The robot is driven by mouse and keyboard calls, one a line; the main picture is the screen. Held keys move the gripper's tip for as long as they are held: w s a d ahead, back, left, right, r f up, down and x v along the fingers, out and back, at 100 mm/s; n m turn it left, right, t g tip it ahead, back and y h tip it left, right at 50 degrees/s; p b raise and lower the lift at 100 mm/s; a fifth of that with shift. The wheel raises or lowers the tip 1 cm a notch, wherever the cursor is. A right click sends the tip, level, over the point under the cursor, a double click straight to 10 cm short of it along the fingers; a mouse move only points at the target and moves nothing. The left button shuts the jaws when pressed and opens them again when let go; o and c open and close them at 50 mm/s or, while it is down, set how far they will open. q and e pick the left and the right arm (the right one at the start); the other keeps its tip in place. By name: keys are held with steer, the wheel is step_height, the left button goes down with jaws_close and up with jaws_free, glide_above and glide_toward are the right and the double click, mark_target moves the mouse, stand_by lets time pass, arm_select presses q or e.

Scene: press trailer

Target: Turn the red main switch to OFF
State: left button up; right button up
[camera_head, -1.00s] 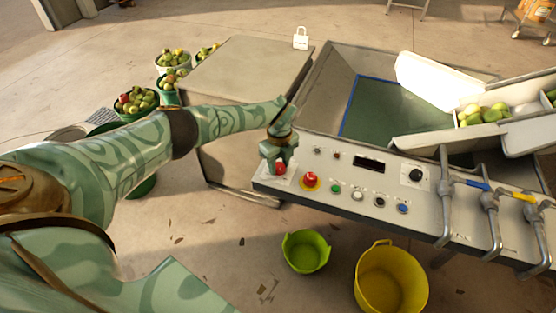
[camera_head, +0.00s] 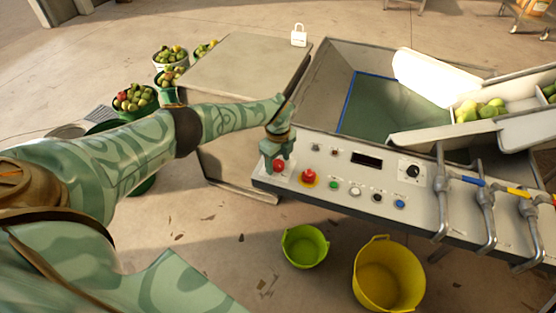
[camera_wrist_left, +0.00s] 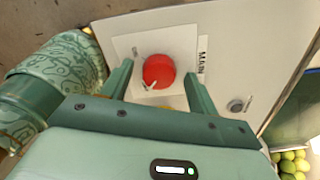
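The red main switch (camera_head: 279,166) is a round red knob on a pale square plate at the left end of the control panel (camera_head: 322,189). In the left wrist view the knob (camera_wrist_left: 158,70) shows a white pointer mark on its lower left edge. A label reading "MAIN" stands beside the plate. My left gripper (camera_head: 277,157) is at the switch. Its two fingers (camera_wrist_left: 159,88) are apart, one on each side of the knob, with pale plate showing between finger and knob on both sides. My right gripper is not in view.
A red mushroom button (camera_head: 309,176) on a yellow base sits just right of the switch. Further right are small buttons, a dark display (camera_head: 366,159) and a black dial (camera_head: 412,171). Green (camera_head: 305,247) and yellow (camera_head: 389,275) tubs stand on the floor below. Pipes (camera_head: 487,215) rise at the right.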

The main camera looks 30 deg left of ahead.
mark_target(278, 163)
arm_select(q)
step_height(278, 163, up, 16)
steer(key=p, duration=0.5)
steer(key=shift+p, duration=0.3)
steer(key=shift+r, duration=0.1)
